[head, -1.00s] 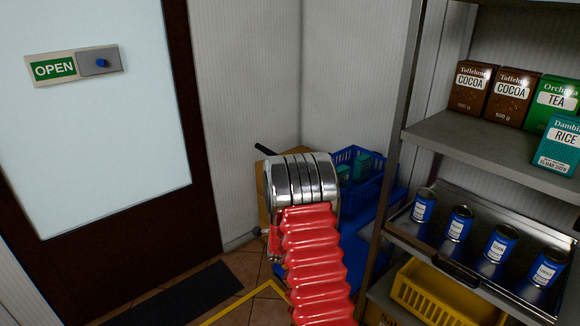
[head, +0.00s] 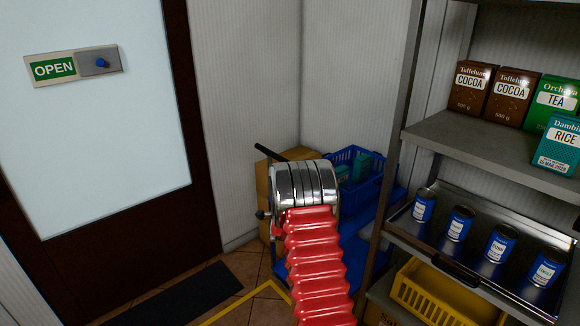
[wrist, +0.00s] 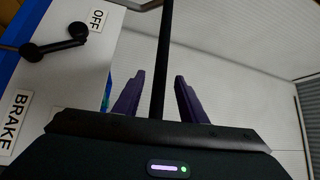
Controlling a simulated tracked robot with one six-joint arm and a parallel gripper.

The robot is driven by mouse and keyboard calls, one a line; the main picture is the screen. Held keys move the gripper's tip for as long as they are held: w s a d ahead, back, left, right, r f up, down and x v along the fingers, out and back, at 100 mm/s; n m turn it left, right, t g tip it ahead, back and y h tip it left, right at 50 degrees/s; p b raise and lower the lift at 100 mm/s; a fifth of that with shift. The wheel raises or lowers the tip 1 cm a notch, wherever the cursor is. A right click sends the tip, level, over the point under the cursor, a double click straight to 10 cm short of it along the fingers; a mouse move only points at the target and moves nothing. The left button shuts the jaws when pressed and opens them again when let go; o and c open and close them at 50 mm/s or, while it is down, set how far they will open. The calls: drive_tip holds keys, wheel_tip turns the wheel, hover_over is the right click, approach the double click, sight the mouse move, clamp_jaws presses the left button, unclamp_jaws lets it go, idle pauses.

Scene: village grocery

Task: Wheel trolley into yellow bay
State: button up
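The blue trolley (head: 358,250) stands in the corner between the door and the shelves, partly hidden by my arm. It carries a blue crate (head: 372,190) and a cardboard box. A black bar, likely its handle, shows in the head view (head: 268,152) and the wrist view (wrist: 163,50). My gripper (wrist: 160,74) has its purple fingers apart, one each side of the bar, with gaps showing. In the head view my arm hides the fingers. A black lever (wrist: 62,46) sits beside OFF and BRAKE labels. A yellow floor line (head: 240,302), perhaps the bay's edge, is partly visible.
Metal shelves (head: 455,138) with boxes and blue cans stand close on the right. A yellow crate (head: 440,300) sits on the lower shelf. The door (head: 110,130) is on the left, with a dark mat (head: 185,295) before it. Little floor is visible.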

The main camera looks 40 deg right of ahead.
drive_tip(key=shift+x, duration=3.4)
drive_tip(key=shift+c, duration=0.2)
drive_tip(key=shift+f, duration=0.1)
clamp_jaws()
